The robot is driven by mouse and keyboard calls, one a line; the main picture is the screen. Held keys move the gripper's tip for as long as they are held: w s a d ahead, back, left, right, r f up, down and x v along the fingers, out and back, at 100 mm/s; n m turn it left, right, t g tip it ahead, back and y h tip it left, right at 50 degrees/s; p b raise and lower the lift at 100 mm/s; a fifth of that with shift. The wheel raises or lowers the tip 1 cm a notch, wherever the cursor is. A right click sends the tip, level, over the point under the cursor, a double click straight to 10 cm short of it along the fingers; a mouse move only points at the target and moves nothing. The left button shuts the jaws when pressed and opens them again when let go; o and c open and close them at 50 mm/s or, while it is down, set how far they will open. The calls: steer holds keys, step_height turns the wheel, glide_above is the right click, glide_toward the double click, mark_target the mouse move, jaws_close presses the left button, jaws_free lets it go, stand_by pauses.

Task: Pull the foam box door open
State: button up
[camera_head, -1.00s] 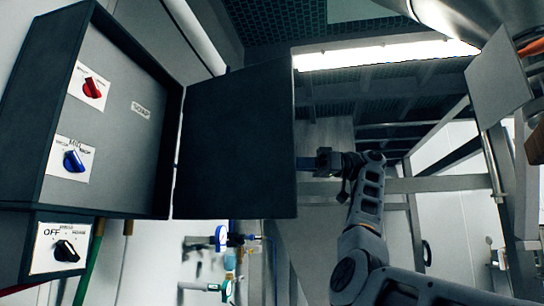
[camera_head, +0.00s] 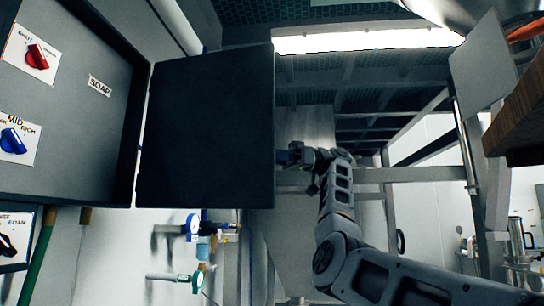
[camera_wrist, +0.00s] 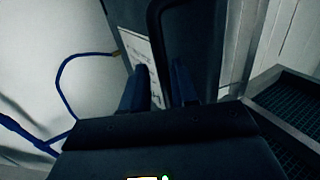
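The foam box (camera_head: 70,170) is a dark-rimmed grey control box at the left of the head view, with red and blue knobs on its face. Its dark door (camera_head: 205,130) stands swung open, to the right of the box. My gripper (camera_head: 290,155) is at the door's right edge in the head view, its fingertips partly hidden. In the wrist view, my two fingers (camera_wrist: 160,88) stand on either side of the dark curved door handle (camera_wrist: 153,25) and look closed on it. A white label (camera_wrist: 140,55) shows on the door behind.
Pipes with a blue gauge (camera_head: 193,228) and a green valve (camera_head: 197,280) are below the door. A steel frame (camera_head: 375,178) stands behind my arm. A brown board edge (camera_head: 520,120) juts in at the right. Blue hose (camera_wrist: 62,85) runs at the left of the wrist view.

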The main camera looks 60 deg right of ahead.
steer(key=shift+o, duration=1.2)
steer(key=shift+w+a, duration=0.1)
steer(key=shift+s, duration=0.2)
steer(key=b+v, duration=0.1)
steer(key=v, duration=0.7)
steer(key=shift+w, duration=0.1)
